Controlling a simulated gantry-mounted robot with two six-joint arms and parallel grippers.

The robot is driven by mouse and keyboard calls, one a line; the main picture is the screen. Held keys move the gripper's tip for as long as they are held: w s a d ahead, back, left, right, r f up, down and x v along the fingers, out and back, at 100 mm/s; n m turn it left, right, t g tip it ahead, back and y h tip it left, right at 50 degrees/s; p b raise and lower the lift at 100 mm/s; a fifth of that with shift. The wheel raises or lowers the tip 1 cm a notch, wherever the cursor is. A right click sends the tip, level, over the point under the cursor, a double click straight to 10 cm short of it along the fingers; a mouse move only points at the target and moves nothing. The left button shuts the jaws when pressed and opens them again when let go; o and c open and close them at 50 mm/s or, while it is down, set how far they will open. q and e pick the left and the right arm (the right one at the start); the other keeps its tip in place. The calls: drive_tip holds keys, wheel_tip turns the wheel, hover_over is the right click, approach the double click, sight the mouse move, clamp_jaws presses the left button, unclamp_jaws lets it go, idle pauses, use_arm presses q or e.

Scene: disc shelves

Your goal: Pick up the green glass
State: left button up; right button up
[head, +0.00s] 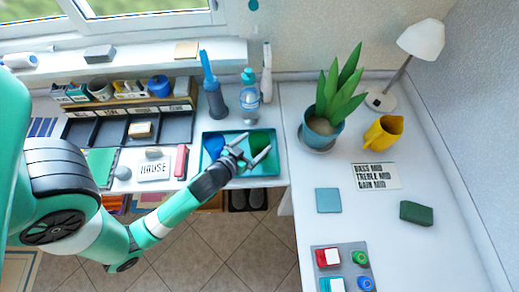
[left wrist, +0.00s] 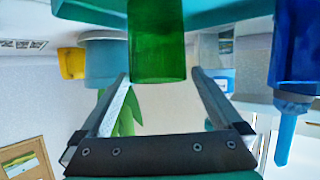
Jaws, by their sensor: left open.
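The green glass (head: 260,141) stands on a teal tray (head: 240,182) at the right end of the left desk. In the left wrist view, which is upside down, the green glass (left wrist: 157,45) is at top centre, lined up between my fingertips. My left gripper (head: 254,147) is open, with its fingers at the glass and part of it hidden behind them. I cannot tell whether they touch it. In the left wrist view, the left gripper (left wrist: 160,76) shows a wide empty gap near its base. My right gripper is not in view.
A blue glass (head: 213,144) stands on the same tray, left of the green one. A potted plant (head: 323,132) and yellow jug (head: 383,134) stand to the right.

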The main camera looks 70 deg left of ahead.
sight(265, 137)
use_arm(q)
drive_tip(key=b+x, duration=0.2)
drive_tip(key=x, duration=0.3)
drive_tip(key=shift+w+f, duration=0.25)
drive_tip(key=shift+w, duration=0.1)
drive_tip(key=shift+s, duration=0.1)
clamp_jaws()
